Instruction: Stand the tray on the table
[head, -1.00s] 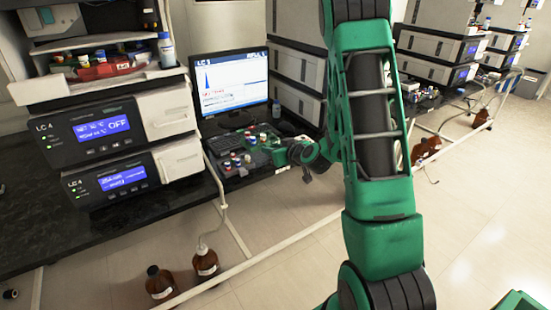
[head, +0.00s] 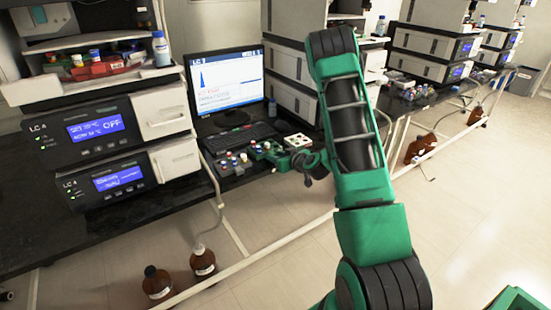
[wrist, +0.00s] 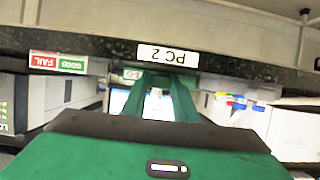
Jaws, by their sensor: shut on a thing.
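The tray (head: 228,171) is dark and low and carries several small vials with coloured caps. In the head view it shows in front of the keyboard, at the front edge of the black table (head: 95,223). My green gripper (head: 270,151) is at the tray's right side and is shut on it. The fingertips are small in this view, and I cannot tell whether the tray's underside touches the table. In the wrist view, my green fingers (wrist: 158,85) reach toward a dark edge with a "PC 2" label (wrist: 167,55); the grasp itself is mostly hidden.
A monitor (head: 226,80) and keyboard (head: 240,138) stand behind the tray. Stacked LC 4 instruments (head: 98,133) are on its left. A white holed block (head: 298,141) is just behind my gripper. Two brown bottles (head: 157,283) stand on the floor below.

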